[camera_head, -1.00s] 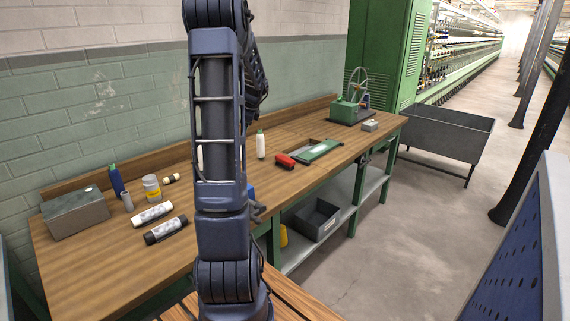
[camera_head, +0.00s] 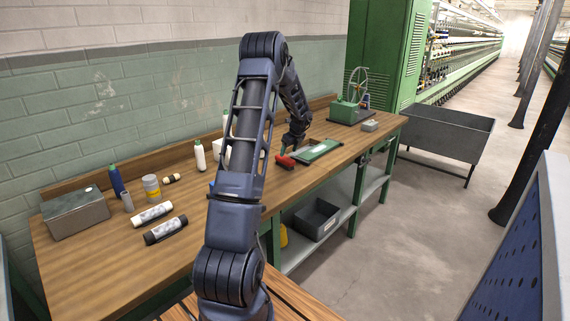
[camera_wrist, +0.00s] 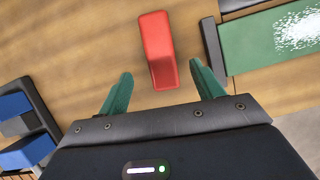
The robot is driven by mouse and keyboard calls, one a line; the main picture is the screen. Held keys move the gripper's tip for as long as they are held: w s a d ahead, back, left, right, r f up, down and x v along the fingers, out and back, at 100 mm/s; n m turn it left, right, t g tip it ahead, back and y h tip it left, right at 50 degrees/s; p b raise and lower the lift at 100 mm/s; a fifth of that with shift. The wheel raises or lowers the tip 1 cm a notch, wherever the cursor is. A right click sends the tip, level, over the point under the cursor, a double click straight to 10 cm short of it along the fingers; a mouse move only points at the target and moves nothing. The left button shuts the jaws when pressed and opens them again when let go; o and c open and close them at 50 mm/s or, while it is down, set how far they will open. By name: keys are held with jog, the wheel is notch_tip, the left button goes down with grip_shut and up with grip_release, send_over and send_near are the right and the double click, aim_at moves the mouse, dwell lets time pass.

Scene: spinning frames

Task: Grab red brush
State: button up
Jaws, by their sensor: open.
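The red brush (camera_head: 285,161) lies on the wooden workbench, to the left of a green board. In the wrist view its red body (camera_wrist: 157,50) shows from above, slightly tilted, ahead of and between the fingertips. No bristles can be made out. My gripper (camera_wrist: 162,85) is open, with one green finger on each side of the brush's near end. Both fingers look apart from it. In the head view my gripper (camera_head: 291,147) is small and partly dark, just above the brush.
The green board (camera_head: 317,152) in a dark frame lies close to the right of the brush. A blue and dark object (camera_wrist: 25,135) is at the left in the wrist view. A green winding machine (camera_head: 348,110) stands farther right. Several bottles and rolls are at the bench's left.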

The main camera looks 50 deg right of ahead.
aim_at(286, 158)
jog(key=shift+x, duration=3.75)
jog(key=shift+w, duration=0.2)
jog(key=shift+f, duration=0.2)
jog(key=c, duration=1.1)
